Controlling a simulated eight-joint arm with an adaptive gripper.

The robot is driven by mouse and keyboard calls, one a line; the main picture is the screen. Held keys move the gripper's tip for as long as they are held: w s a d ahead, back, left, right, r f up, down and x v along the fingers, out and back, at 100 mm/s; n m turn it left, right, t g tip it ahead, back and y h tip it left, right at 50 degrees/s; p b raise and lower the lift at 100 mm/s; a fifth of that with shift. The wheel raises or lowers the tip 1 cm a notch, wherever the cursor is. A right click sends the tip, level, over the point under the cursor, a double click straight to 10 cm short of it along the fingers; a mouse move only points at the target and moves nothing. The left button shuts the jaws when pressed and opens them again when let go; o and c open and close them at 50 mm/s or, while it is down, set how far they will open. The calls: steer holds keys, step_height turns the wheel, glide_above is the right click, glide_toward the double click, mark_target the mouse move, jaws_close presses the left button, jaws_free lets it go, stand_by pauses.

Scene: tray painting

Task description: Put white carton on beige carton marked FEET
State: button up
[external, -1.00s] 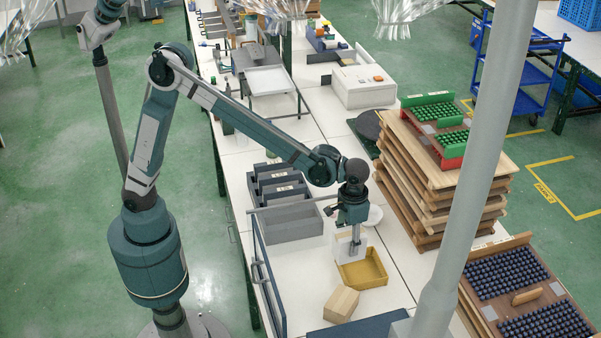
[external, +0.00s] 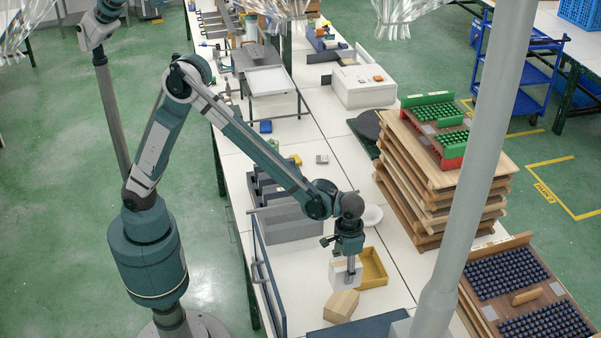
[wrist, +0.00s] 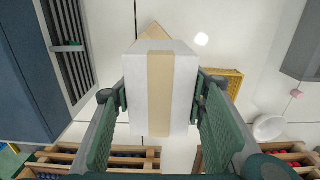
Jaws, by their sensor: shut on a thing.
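The white carton (wrist: 145,105) has a beige tape strip and is held between both fingers of my gripper (wrist: 158,110) in the wrist view. In the external view the carton (external: 338,274) hangs below my gripper (external: 349,268), close behind the beige carton. The beige carton (external: 341,305) sits on the white table near its front end. In the wrist view only a corner of the beige carton (wrist: 154,31) shows beyond the white carton. Any FEET marking is too small to read. I cannot tell the exact height gap between the cartons.
A yellow tray (external: 374,268) stands just right of the white carton. A grey bin (external: 290,225) with dark dividers is behind left, and a white plate (external: 371,216) lies behind. A dark blue panel (external: 268,285) edges the table's left side. Stacked wooden trays (external: 420,195) stand right.

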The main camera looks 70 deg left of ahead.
steer(key=shift+f, duration=0.1)
glide_above(344, 304)
steer(key=shift+f, duration=3)
steer(key=shift+f, duration=1.9)
steer(key=shift+f, duration=0.1)
steer(key=o, duration=1)
steer(key=shift+o, duration=0.2)
step_height(344, 304, up, 12)
steer(key=shift+r, duration=0.15)
